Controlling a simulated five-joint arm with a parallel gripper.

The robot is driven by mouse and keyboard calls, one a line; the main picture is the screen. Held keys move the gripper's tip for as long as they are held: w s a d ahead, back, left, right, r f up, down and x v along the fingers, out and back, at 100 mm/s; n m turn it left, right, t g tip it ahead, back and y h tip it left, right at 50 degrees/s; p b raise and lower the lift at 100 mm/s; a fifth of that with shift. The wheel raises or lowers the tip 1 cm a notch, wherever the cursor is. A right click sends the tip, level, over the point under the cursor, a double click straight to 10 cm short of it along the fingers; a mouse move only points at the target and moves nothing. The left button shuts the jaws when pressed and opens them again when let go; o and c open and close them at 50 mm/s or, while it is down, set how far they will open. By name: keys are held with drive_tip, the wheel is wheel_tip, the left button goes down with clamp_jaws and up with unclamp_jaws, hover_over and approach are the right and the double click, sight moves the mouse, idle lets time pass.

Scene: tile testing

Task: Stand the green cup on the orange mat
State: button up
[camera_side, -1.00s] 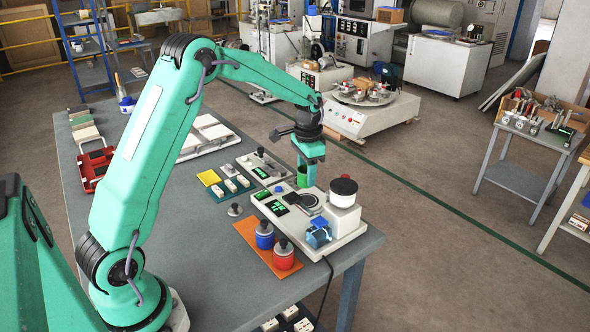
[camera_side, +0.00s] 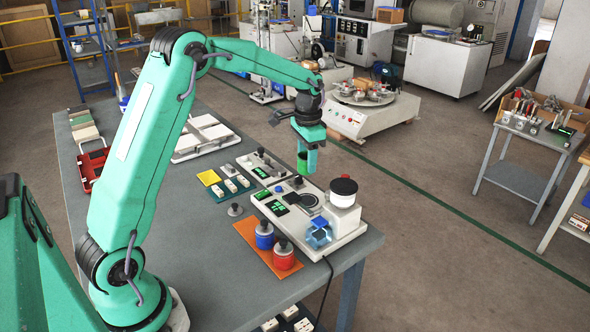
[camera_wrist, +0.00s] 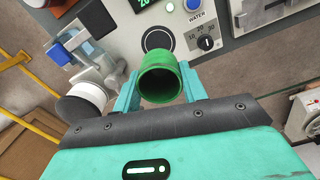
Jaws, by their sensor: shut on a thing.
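The green cup (camera_side: 303,163) is held by my gripper (camera_side: 308,160) above the white test machine. In the wrist view the green cup (camera_wrist: 160,75) sits between the two teal fingers of my gripper (camera_wrist: 161,90), which are shut on it. Its open mouth faces the camera. The orange mat (camera_side: 245,231) lies on the grey table, nearer the front than the cup. A blue pot (camera_side: 264,240) and a red pot (camera_side: 284,260) stand on it. Its back left part is bare. The mat does not show in the wrist view.
The white machine (camera_side: 333,240) with a black-topped cylinder (camera_side: 343,186) stands just right of the mat. A small grey metal piece (camera_side: 235,210) lies behind the mat. The table left of the mat is clear.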

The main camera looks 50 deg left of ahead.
drive_tip(key=shift+s+a+f, duration=0.15)
drive_tip(key=shift+s+a, duration=0.1)
drive_tip(key=shift+s, duration=0.3)
drive_tip(key=s+a+f, duration=0.1)
drive_tip(key=s+f, duration=0.1)
drive_tip(key=s, duration=0.6)
drive_tip(key=s+a+f, duration=0.1)
drive_tip(key=s+f, duration=0.2)
drive_tip(key=s, duration=0.5)
drive_tip(key=shift+a+f, duration=0.1)
drive_tip(key=shift+f, duration=0.05)
drive_tip(key=shift+f, duration=3.1)
drive_tip(key=shift+f, duration=0.3)
